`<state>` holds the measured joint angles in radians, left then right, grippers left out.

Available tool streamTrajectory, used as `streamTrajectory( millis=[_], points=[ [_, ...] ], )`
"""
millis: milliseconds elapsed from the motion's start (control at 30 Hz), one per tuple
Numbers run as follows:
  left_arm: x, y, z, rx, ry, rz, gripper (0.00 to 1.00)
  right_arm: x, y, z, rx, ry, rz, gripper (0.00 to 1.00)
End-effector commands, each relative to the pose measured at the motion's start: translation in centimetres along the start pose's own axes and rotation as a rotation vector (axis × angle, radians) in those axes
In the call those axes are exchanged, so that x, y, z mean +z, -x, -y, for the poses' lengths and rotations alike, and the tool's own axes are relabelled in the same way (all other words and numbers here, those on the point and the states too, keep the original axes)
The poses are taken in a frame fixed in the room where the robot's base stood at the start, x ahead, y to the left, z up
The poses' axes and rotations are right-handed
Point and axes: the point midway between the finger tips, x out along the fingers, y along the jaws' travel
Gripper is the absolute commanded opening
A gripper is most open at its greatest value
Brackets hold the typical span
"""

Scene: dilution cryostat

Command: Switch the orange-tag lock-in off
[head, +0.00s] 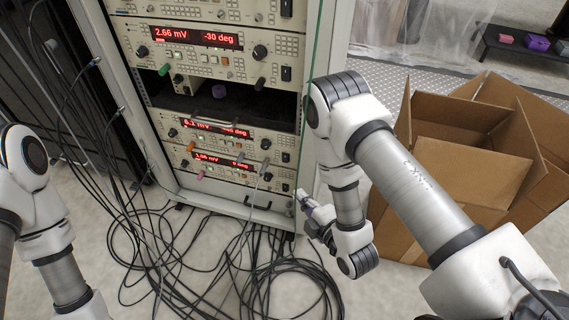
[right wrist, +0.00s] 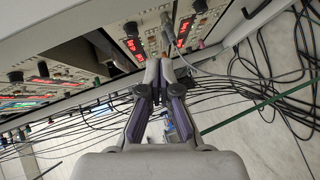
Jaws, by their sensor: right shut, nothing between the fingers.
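The orange tag (head: 191,147) is at the lower left of a beige lock-in (head: 212,128) in the rack, in the head view. This lock-in's red display is lit, and a small dark switch (head: 286,157) shows at its right end. My right gripper (head: 302,196) is low, by the rack's right front edge, below and right of that lock-in. In the right wrist view its fingers (right wrist: 158,66) are together and empty, in front of the instrument panels. I cannot tell whether they touch anything. The left arm shows at the left, but its gripper is out of view.
A pink-tag lock-in (head: 225,162) sits directly below, lit, with a grey cable at its front. Another lit lock-in (head: 200,38) is above a dark open bay (head: 215,103). Black cables (head: 255,265) cover the floor. Open cardboard boxes (head: 470,150) stand at the right.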

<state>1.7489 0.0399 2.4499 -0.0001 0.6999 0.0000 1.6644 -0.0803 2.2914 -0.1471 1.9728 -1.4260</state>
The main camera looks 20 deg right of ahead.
Motion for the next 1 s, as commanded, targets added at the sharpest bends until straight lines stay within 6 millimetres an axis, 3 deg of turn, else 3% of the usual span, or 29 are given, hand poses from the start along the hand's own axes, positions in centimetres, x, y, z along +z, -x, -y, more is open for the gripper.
streamTrajectory(
  millis=[133,267,633,700,1000],
  points=[
    [0.0,-0.2,0.0,0.000,0.000,-0.001,0.40,0.0,-0.5,0.0,0.002,0.000,0.000,0.00],
    [0.0,-0.8,0.0,0.000,0.000,-0.001,0.40,0.0,-2.1,0.1,0.004,0.000,-0.002,0.00],
    [0.0,-3.4,0.0,0.000,0.000,-0.001,0.40,0.1,-10.1,0.2,0.005,0.000,-0.001,0.00],
    [-0.1,-4.1,0.0,0.000,0.000,-0.001,0.40,1.1,-11.1,0.3,0.005,-0.003,0.004,0.00],
    [-0.1,-4.9,0.0,0.000,0.000,-0.001,0.40,2.9,-12.9,0.0,0.000,0.000,0.001,0.00]
  ],
)
